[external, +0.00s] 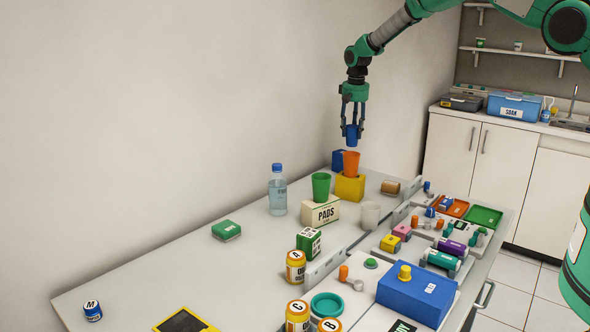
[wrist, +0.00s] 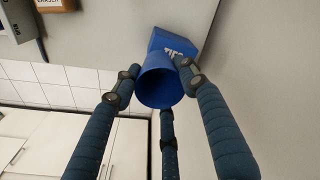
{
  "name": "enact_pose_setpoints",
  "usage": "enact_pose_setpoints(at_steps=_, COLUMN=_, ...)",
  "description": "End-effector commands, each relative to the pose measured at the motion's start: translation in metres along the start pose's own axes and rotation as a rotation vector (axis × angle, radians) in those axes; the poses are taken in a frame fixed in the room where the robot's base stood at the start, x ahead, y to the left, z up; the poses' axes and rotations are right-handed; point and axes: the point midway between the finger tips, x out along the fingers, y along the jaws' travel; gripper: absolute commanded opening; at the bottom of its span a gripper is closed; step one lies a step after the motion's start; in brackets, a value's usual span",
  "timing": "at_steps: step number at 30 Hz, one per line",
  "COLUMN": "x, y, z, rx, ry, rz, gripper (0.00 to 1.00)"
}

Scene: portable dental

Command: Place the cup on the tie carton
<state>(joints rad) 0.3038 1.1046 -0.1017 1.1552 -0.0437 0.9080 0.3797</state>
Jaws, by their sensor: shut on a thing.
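My gripper (external: 353,122) is shut on the blue cup (external: 351,136) and holds it in the air above the back of the table. In the wrist view the blue cup (wrist: 160,82) sits between the fingers, its round opening facing the camera. The tie carton (external: 338,160) is a blue box at the back of the table, below and slightly left of the cup. The orange cup and yellow box partly hide it. In the wrist view the tie carton (wrist: 178,42), with white lettering, shows just beyond the cup, apart or touching I cannot tell.
An orange cup (external: 351,162) stands on a yellow box (external: 349,187) just in front of the tie carton. A green cup (external: 321,185) stands on the white PADS box (external: 319,211). A water bottle (external: 277,190) is to the left. The table's left part is mostly clear.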

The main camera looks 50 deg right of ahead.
Motion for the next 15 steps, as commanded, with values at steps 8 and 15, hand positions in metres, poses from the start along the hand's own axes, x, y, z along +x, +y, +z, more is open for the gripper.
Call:
enact_pose_setpoints(at_steps=8, x=-0.001, y=0.0, z=-0.001, rx=0.0, ry=0.0, rz=0.0, gripper=0.29)
enact_pose_setpoints(at_steps=15, x=0.011, y=0.0, z=0.001, rx=0.0, ry=-0.001, rz=0.0, gripper=0.29)
